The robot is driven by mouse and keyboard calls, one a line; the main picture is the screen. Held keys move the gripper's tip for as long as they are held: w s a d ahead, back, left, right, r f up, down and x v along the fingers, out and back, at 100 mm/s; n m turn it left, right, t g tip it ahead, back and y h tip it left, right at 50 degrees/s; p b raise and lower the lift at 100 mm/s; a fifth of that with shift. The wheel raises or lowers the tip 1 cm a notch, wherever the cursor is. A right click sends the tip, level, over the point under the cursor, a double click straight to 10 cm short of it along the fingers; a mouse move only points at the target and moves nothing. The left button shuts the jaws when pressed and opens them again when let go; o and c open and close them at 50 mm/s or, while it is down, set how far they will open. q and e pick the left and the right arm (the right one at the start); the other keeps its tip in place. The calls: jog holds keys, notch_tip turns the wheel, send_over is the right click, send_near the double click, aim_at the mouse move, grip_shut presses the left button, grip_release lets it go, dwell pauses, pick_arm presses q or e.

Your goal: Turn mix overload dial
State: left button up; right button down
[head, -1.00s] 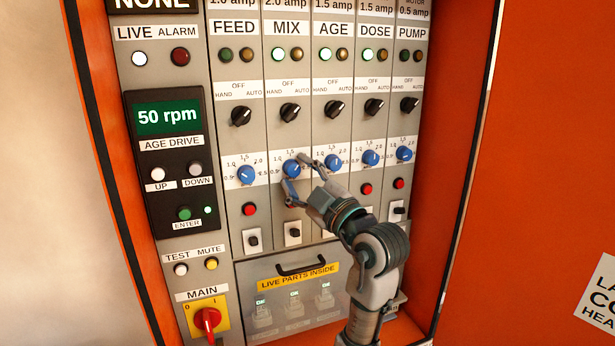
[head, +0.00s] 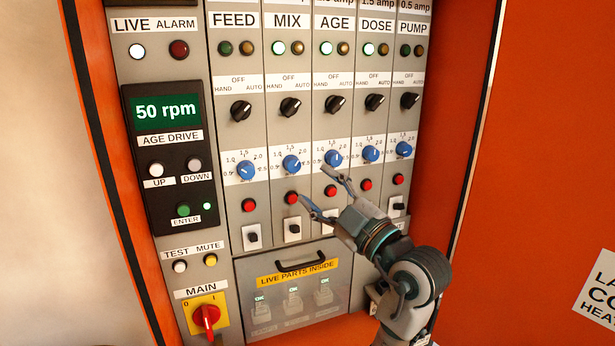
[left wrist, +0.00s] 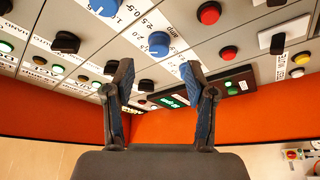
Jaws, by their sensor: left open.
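The mix dial (head: 291,165) is a blue round knob on a white scale label in the MIX column. Its white mark points up and to the right. My left gripper (head: 314,187) is open and empty, with its two fingers below and right of the mix dial, apart from it. One fingertip is just below the age dial (head: 333,159), the other by the mix column's red button (head: 291,198). In the left wrist view, the open fingers (left wrist: 160,75) frame a blue dial (left wrist: 158,44); I cannot tell which dial it is. My right gripper is not in view.
Feed (head: 245,170), dose (head: 371,153) and pump (head: 403,149) dials flank the row. Black selector knobs sit above, red buttons and black switches below. A clear cover with a black handle (head: 300,261) and the red main switch (head: 207,317) are lower down. Orange cabinet walls border the panel.

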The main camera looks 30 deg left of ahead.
pick_arm(q)
jog(key=v, duration=0.6)
jog(key=shift+d, duration=0.5)
jog(key=shift+o, duration=0.2)
jog(key=shift+w+a, duration=0.1)
jog(key=m+t+h+b, duration=0.4)
jog(key=m+h+b, duration=0.2)
jog(key=m, duration=1.5)
send_near(295, 168)
jog(key=shift+g+y, duration=0.3)
jog(key=p+x, duration=0.3)
jog(key=x, duration=0.6)
jog(key=shift+w+a, duration=0.1)
jog(key=shift+w, duration=0.25)
